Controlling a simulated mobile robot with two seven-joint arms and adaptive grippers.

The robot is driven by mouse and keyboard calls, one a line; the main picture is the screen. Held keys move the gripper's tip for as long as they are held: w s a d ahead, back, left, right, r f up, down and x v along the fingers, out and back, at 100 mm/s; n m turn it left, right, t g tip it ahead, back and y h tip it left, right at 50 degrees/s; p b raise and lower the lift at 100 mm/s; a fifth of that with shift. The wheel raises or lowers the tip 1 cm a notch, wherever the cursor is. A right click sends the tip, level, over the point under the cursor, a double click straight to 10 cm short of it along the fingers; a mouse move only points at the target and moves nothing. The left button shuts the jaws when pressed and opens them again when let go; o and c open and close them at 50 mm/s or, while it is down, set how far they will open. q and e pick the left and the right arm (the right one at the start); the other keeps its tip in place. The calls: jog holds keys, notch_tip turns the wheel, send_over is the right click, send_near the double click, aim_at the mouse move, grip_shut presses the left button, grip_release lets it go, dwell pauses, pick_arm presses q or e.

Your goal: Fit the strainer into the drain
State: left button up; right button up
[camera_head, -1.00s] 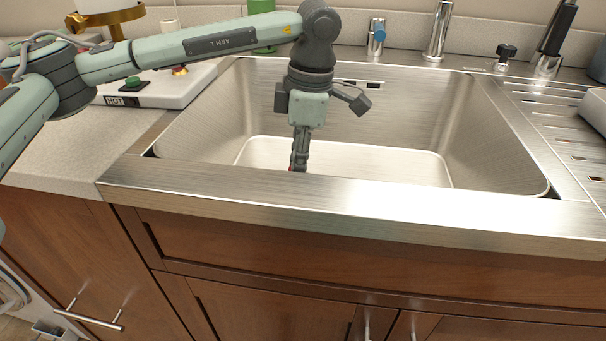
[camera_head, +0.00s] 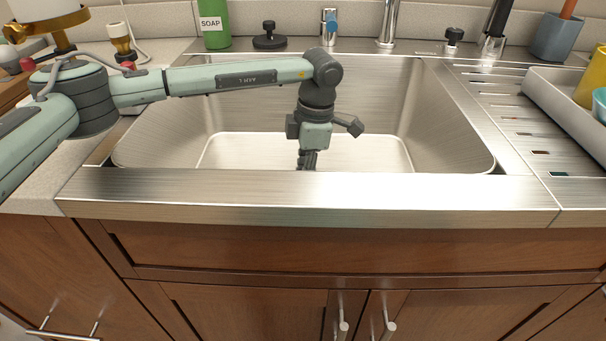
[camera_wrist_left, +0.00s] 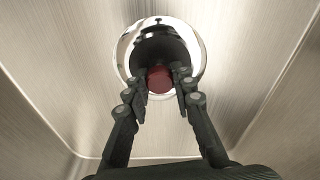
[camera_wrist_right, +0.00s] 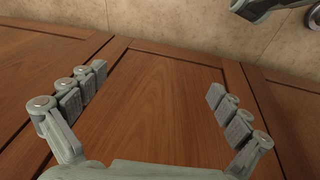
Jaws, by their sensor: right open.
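My left gripper (camera_head: 307,160) reaches down into the steel sink; its fingertips are hidden behind the front rim in the head view. In the left wrist view its fingers (camera_wrist_left: 160,72) are closed on both sides of the strainer's red knob (camera_wrist_left: 159,80). The knob is over the round drain, whose shiny chrome ring (camera_wrist_left: 124,50) surrounds a dark area. I cannot tell how much of that dark area is strainer and how much is hole, nor whether the strainer is seated. My right gripper (camera_wrist_right: 157,95) is open and empty, facing wooden cabinet doors.
The sink's front rim (camera_head: 400,190) lies between my body and the basin. Behind the sink stand a green soap bottle (camera_head: 214,25), a black stopper-like piece (camera_head: 270,38) and a faucet (camera_head: 388,25). A white tray (camera_head: 560,108) stands on the drainboard at right.

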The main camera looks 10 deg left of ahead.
pick_arm(q)
jog(key=o, duration=0.5)
jog(key=shift+s+f, duration=0.1)
jog(key=shift+f, duration=0.2)
jog(key=shift+c, duration=0.2)
jog(key=shift+r, duration=0.1)
pick_arm(e)
jog(key=shift+w, duration=0.1)
jog(key=shift+d+r, duration=0.1)
pick_arm(q)
jog(key=shift+r, duration=0.2)
notch_tip(320, 180, up, 6)
jog(key=shift+s+r+b, duration=0.15)
jog(key=shift+r+b, duration=0.1)
jog(key=shift+b, duration=0.2)
jog(key=shift+r, duration=0.35)
pick_arm(e)
notch_tip(320, 180, up, 2)
jog(key=shift+d+r, duration=0.1)
pick_arm(q)
jog(key=shift+d, duration=0.1)
